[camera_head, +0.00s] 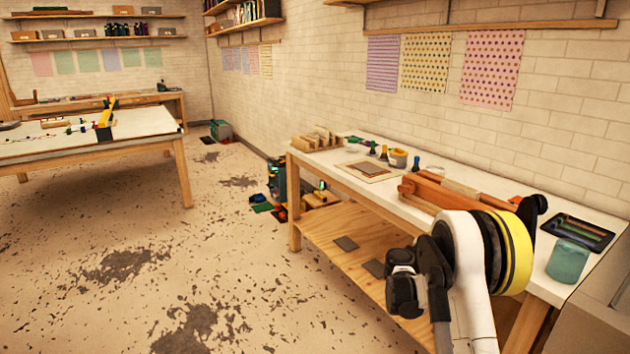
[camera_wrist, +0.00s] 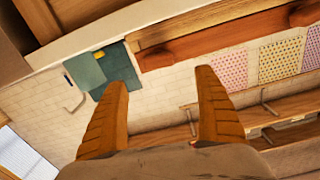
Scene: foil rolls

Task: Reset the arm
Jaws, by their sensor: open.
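My gripper (camera_wrist: 160,78) shows in the wrist view with its two orange-brown fingers spread apart. Nothing is between the fingertips; the wall shows through the gap. In the head view, my white arm with a yellow band rises at the lower right, in front of the workbench (camera_head: 345,172). I cannot clearly make out the fingers there.
The bench holds a reddish-brown wooden piece (camera_head: 425,188), a dark tray (camera_head: 580,232), a teal jar (camera_head: 568,262) and small bottles (camera_head: 384,153). Another table (camera_head: 150,122) stands at the left. The floor between is mostly open. Patterned sheets (camera_head: 427,62) hang on the wall.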

